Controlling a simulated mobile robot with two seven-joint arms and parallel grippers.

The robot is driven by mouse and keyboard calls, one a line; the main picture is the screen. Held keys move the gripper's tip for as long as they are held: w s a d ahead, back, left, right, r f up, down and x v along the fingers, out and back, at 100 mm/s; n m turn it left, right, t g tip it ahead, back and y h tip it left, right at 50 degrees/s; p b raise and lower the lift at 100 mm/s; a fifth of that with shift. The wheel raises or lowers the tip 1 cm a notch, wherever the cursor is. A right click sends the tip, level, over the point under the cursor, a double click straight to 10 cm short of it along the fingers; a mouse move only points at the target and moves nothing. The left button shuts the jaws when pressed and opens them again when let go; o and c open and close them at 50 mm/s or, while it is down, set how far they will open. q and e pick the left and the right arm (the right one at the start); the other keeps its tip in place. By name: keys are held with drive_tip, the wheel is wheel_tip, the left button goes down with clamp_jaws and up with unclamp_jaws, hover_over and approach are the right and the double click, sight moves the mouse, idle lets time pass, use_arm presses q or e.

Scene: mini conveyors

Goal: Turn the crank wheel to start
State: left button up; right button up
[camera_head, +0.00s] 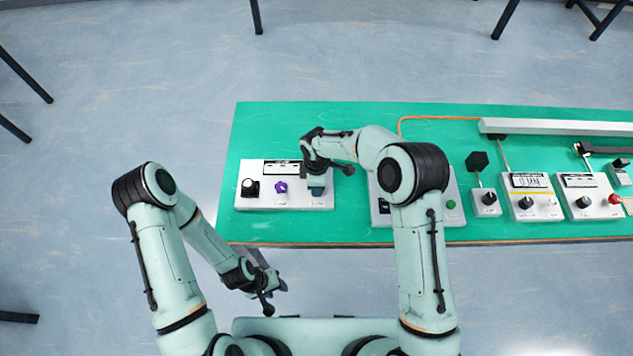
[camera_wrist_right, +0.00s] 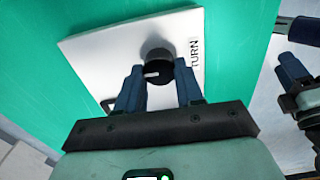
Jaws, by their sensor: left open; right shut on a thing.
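A white panel box (camera_head: 270,203) lies at the left part of the green mat. It also shows in the right wrist view (camera_wrist_right: 100,48). There, a round black knob (camera_wrist_right: 157,70) with a white mark sits beside the word TURN. It is the only wheel-like part I see there. My right gripper (camera_head: 317,190) points down at the right end of the box and hides what it holds in the head view. In the wrist view its two blue fingers (camera_wrist_right: 158,88) are closed on the knob's sides. My left gripper (camera_head: 281,284) is open and empty, off the mat's front edge.
The same box carries another black knob (camera_head: 251,187) and a purple knob (camera_head: 281,187). More white control boxes (camera_head: 525,208) stand to the right on the mat (camera_head: 330,228). A long grey bar (camera_head: 550,127) lies behind them. The mat's far-left area is clear.

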idle(0.5)
drive_tip(key=o, duration=1)
drive_tip(key=shift+o, duration=0.2)
drive_tip(key=shift+r, duration=0.15)
wheel_tip(320, 180, up, 13)
